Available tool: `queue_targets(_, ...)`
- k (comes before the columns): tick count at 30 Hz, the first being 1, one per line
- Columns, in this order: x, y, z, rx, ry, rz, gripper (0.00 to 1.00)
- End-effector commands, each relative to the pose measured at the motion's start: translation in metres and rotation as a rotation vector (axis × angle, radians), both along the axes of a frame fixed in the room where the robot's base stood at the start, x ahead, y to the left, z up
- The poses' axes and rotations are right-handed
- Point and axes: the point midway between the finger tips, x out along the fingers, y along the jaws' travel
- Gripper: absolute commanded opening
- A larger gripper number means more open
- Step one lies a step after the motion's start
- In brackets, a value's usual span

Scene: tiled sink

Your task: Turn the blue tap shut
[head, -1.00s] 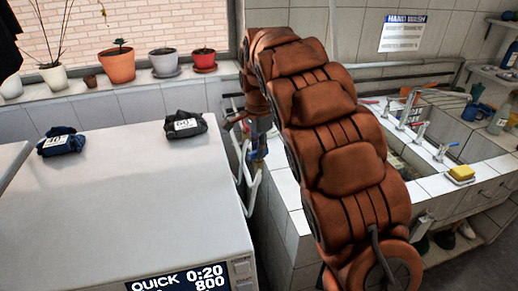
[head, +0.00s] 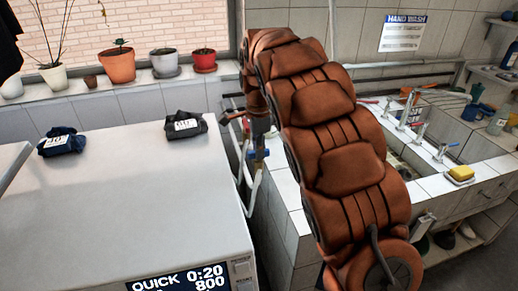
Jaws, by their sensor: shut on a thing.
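The fingers are small and dark here, and my orange-brown padded arm hides part of the view on the right. The exact grip on the handle is hard to make out.
The white machine (head: 120,215) stands at left, with dark cloth bundles (head: 186,126) on top. Potted plants (head: 117,66) line the sill. The sink's separate taps (head: 418,135) and a yellow sponge (head: 460,173) are at right.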

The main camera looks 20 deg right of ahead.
Motion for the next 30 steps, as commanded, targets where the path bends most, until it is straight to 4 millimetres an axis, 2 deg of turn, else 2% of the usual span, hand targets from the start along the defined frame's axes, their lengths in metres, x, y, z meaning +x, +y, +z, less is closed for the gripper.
queue_targets(3,0.0,0.0,-0.001,0.001,0.002,-0.001,0.0)
queue_targets(4,0.0,0.0,-0.001,0.001,0.002,-0.001,0.2)
queue_targets(10,0.0,0.0,0.0,0.001,0.001,0.0,0.4)
queue_targets(22,0.001,0.0,0.004,0.001,-0.002,0.001,0.42)
queue_targets(26,0.001,0.0,0.016,0.001,-0.003,0.001,0.42)
queue_targets(30,0.001,0.0,0.036,0.002,-0.005,0.0,0.42)
